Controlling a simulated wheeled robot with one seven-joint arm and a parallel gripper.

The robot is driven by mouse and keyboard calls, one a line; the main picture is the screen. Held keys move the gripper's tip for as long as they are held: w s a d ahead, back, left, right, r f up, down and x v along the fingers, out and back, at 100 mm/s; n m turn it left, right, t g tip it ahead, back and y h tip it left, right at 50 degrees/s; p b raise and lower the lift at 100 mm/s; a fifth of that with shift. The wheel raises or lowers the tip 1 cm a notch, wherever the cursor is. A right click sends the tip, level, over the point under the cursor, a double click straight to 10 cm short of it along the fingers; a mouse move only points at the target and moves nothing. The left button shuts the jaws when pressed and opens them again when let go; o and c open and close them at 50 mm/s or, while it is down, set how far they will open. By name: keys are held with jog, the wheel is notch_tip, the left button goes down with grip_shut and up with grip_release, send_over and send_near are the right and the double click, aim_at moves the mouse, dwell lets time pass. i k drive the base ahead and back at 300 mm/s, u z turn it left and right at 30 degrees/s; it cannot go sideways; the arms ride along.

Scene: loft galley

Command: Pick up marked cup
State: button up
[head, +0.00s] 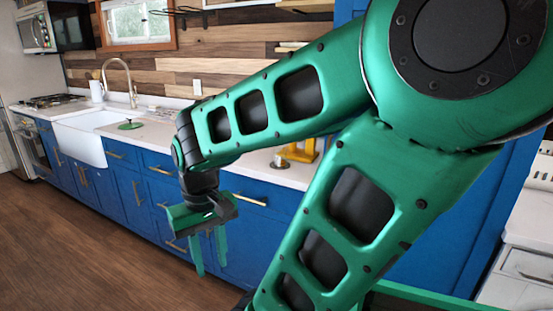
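I cannot make out a cup with a clear mark in the head view. A small metallic, round item (281,161) stands on the counter, partly behind my arm; I cannot tell whether it is a cup. My gripper (210,268) hangs in front of the blue cabinets with its two green fingers pointing down. The fingers are apart, with nothing seen between them. My arm hides much of the counter's right part.
A pale counter (170,103) runs along the wall, with a white sink (80,140) and a gold faucet (130,82). A green disc-like item (130,125) lies right of the sink. A yellow object (303,150) stands beside the metallic item. The wooden floor (80,250) is clear at left.

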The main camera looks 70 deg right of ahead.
aim_at(280, 157)
jog(key=z, duration=0.05)
jog(key=k, duration=1.4)
jog(key=z, duration=1.3)
jog(key=i, duration=1.05)
jog(key=u, duration=0.35)
